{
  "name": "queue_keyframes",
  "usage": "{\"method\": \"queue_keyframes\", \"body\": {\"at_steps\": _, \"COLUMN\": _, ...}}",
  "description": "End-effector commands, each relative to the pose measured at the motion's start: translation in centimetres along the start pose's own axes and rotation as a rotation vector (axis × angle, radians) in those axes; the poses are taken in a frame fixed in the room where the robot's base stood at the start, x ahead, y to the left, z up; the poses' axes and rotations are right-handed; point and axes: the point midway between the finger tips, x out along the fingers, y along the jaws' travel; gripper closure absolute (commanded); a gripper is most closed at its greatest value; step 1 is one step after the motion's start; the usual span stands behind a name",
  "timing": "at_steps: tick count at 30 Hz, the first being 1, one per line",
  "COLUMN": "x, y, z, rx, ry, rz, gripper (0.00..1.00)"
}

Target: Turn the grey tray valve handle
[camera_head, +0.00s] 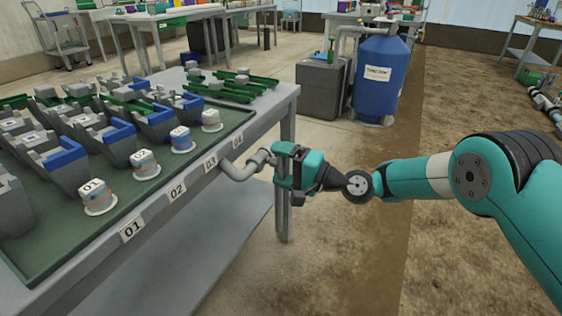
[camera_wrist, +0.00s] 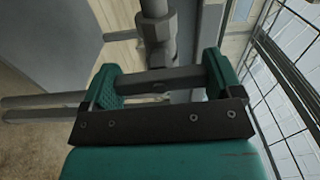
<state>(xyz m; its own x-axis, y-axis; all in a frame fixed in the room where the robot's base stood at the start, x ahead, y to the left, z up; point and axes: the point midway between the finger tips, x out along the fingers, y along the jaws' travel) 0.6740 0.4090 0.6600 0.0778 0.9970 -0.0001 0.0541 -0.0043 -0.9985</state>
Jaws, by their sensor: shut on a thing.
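The grey tray valve sits on a bent grey pipe (camera_head: 238,170) at the end of the bench, beside the 03 and 04 labels. My teal and black gripper (camera_head: 284,160) is at this valve, at the bench's right side. In the wrist view, the grey valve handle (camera_wrist: 160,80) is a bar lying across between the two teal fingers of my gripper (camera_wrist: 161,82). My gripper is shut on it. The valve body (camera_wrist: 155,32) shows just beyond the handle. In the head view my gripper hides most of the handle.
The bench (camera_head: 270,110) holds a green tray with grey and blue units and several white cups. A blue tank (camera_head: 380,75) and a grey box (camera_head: 320,90) stand behind. Bare floor lies to the right. A wire mesh (camera_wrist: 285,75) is at the wrist view's right.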

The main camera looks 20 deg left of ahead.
Motion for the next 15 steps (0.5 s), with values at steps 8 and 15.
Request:
{"method": "queue_keyframes", "body": {"at_steps": 8, "x": -0.04, "y": 0.07, "z": -0.05, "rx": 0.038, "ry": 0.001, "rz": 0.001, "gripper": 0.39}}
{"method": "queue_keyframes", "body": {"at_steps": 15, "x": -0.04, "y": 0.09, "z": -0.05, "rx": 0.039, "ry": 0.002, "rz": 0.001, "gripper": 0.39}}
